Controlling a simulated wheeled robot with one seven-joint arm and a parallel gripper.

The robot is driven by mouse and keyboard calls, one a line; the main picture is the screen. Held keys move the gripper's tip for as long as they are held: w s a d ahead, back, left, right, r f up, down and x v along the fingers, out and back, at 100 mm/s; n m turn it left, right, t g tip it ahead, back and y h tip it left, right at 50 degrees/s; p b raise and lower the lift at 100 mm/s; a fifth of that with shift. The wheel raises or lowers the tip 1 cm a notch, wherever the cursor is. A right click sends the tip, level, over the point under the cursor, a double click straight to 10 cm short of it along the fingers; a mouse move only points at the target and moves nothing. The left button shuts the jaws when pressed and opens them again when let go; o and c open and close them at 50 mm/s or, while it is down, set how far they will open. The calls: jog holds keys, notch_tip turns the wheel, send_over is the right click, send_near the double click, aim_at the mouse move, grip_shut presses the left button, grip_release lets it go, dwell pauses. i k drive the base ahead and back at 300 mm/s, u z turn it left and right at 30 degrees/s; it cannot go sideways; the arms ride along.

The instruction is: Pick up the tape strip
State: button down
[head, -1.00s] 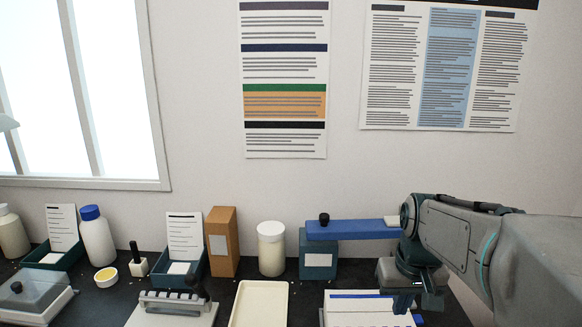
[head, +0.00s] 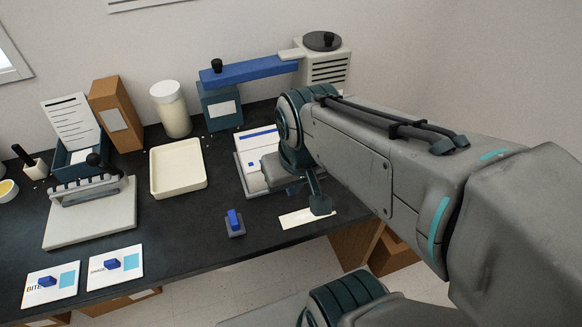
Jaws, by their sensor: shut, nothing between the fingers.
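A flat cream strip (head: 296,219), which looks like the tape strip, lies on the dark bench top near its front right edge. My gripper (head: 319,208) points down over the strip's right part and hides some of it. The gripper is shut with nothing in it. Whether its tips touch the strip cannot be told from this view.
A small blue block on a dark base (head: 234,222) stands left of the strip. A white device with a blue stripe (head: 247,165) is behind it. A cream tray (head: 178,184) and a grey board with a clamp bar (head: 90,227) stand farther left. Two printed cards (head: 114,278) lie in front.

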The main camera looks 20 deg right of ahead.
aim_at(297, 218)
jog(key=z, duration=3.2)
jog(key=k, duration=0.45)
jog(key=u, duration=0.9)
